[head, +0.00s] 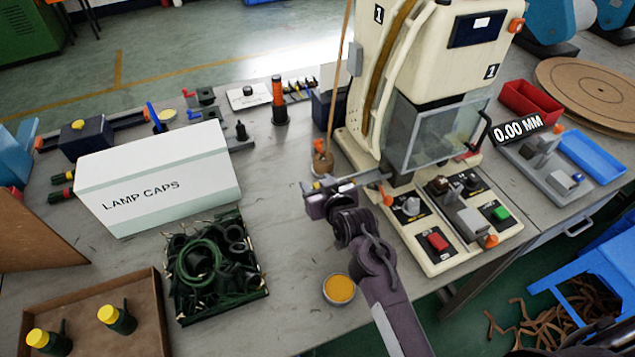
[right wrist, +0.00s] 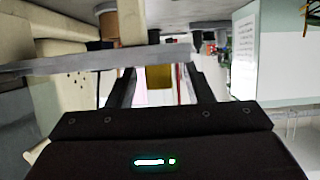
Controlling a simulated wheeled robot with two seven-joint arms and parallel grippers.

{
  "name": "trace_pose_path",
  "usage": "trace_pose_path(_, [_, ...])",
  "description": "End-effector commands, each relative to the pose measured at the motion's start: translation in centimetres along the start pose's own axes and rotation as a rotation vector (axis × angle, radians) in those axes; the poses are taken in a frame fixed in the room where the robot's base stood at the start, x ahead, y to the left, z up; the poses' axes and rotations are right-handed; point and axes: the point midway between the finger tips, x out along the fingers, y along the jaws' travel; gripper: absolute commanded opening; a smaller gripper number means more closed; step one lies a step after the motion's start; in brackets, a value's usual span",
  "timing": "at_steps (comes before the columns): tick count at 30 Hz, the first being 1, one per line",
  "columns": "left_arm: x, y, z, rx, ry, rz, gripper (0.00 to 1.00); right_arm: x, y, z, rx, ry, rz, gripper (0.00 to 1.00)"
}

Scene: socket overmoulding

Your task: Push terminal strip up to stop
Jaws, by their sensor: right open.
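A long thin copper-brown strip (head: 340,75), which looks like the terminal strip, runs down along the left side of the cream press (head: 365,90). Its lower end reaches a brown rounded piece (head: 323,163) above a narrow grey feed rail (head: 355,182). My right gripper (head: 314,188) is at the left end of this rail, close to the strip's lower end. In the right wrist view its two fingers (right wrist: 160,82) are apart, with a grey bar (right wrist: 150,58) crossing in front of them. I cannot tell whether they touch it. The stop is not clearly distinguishable. My left gripper is not in view.
A lamp caps box (head: 160,180), a crate of dark coiled parts (head: 215,265) and a small orange-filled dish (head: 339,289) stand left of my right arm. The press's control panel (head: 450,215) lies to the right.

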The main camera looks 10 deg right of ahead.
Motion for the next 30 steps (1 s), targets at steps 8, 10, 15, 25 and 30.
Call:
trace_pose_path(8, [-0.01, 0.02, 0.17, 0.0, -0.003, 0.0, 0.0, 0.3, 0.0, -0.03, 0.0, 0.001, 0.0, 0.47])
trace_pose_path(10, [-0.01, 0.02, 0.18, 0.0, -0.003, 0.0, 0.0, 0.29, 0.0, -0.03, 0.0, 0.001, 0.0, 0.47])
trace_pose_path(15, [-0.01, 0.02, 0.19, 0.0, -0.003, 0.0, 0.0, 0.28, 0.0, -0.03, 0.0, 0.001, 0.0, 0.25])
trace_pose_path(25, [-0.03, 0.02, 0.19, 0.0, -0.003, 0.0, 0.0, 0.28, 0.02, -0.03, 0.0, 0.001, 0.0, 0.0])
trace_pose_path(30, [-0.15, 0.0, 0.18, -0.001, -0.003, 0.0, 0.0, 0.36, 0.14, -0.08, -0.001, 0.0, 0.0, 0.0])
